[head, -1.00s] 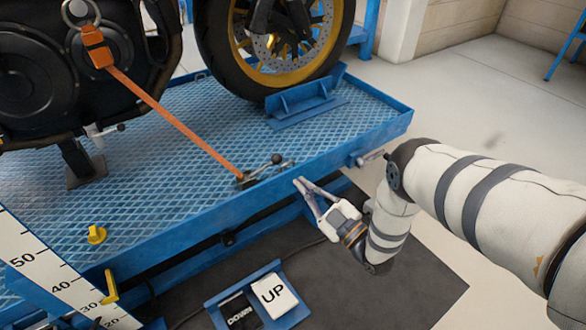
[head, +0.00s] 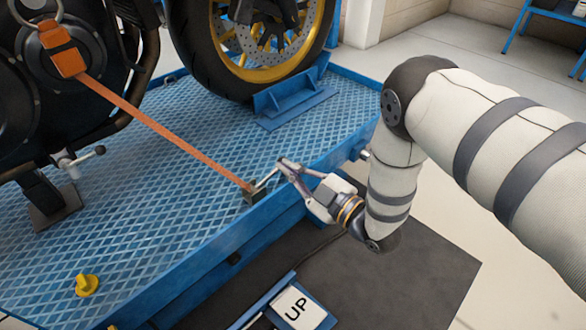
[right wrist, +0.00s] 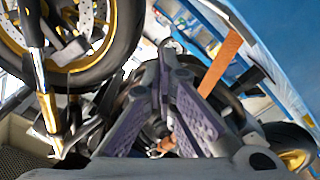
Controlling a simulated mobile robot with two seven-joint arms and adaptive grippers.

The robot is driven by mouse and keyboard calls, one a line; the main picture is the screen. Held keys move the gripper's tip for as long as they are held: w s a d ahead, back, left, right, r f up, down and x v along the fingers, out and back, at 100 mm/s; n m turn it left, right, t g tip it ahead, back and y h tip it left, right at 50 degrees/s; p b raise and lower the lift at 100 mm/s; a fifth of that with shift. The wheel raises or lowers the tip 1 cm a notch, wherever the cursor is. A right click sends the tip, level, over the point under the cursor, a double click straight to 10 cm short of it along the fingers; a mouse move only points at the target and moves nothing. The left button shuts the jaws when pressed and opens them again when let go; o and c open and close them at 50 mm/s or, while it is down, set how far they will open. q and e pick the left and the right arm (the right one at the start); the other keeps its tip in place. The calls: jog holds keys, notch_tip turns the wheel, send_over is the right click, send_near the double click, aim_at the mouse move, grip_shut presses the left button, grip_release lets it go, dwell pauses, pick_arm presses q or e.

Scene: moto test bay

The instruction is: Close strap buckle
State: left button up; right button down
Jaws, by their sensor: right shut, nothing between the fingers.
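The orange strap (head: 165,132) runs taut from a hook strap on the motorcycle down to the small dark buckle (head: 254,194) at the blue platform's near edge. A thin metal lever (head: 267,178) rises from the buckle toward my right gripper (head: 284,164). The right gripper is shut and empty, its fingertips at the lever's upper end; I cannot tell if they touch it. The fingertips hide the lever's end. In the right wrist view, the shut fingers (right wrist: 165,50) point up and the orange strap (right wrist: 220,63) shows beside them. My left gripper is not in view.
The blue platform (head: 165,215) has a raised edge beside the gripper. A front wheel (head: 200,70) stands at a blue chock (head: 290,97). A yellow knob (head: 87,285) sits at lower left. An UP pedal (head: 298,308) is below on the dark mat (head: 400,285).

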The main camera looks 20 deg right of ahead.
aim_at(281, 160)
jog(key=b+x, duration=0.1)
jog(key=x, duration=0.4)
jog(key=b+x, duration=0.1)
jog(key=x, duration=0.1)
jog(key=shift+w+f+b, duration=0.3)
jog(key=shift+w+b, duration=0.05)
jog(key=shift+s+d+f+b, duration=0.15)
jog(key=shift+d+f+b, duration=0.15)
jog(key=shift+d+f, duration=0.25)
jog(key=shift+s+d+f+b, duration=0.15)
jog(key=shift+d+f+b, duration=0.1)
jog(key=shift+d+f, duration=0.25)
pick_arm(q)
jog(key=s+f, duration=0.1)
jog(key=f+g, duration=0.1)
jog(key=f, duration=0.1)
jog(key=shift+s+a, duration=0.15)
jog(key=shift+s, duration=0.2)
pick_arm(e)
jog(key=shift+d+f, duration=0.2)
jog(key=shift+d, duration=0.1)
jog(key=shift+w+d+f+m, duration=0.1)
jog(key=shift+d+f+m, duration=0.35)
jog(key=shift+f+m, duration=0.55)
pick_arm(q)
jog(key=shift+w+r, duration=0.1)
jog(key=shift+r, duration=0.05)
pick_arm(e)
jog(key=shift+r, duration=0.25)
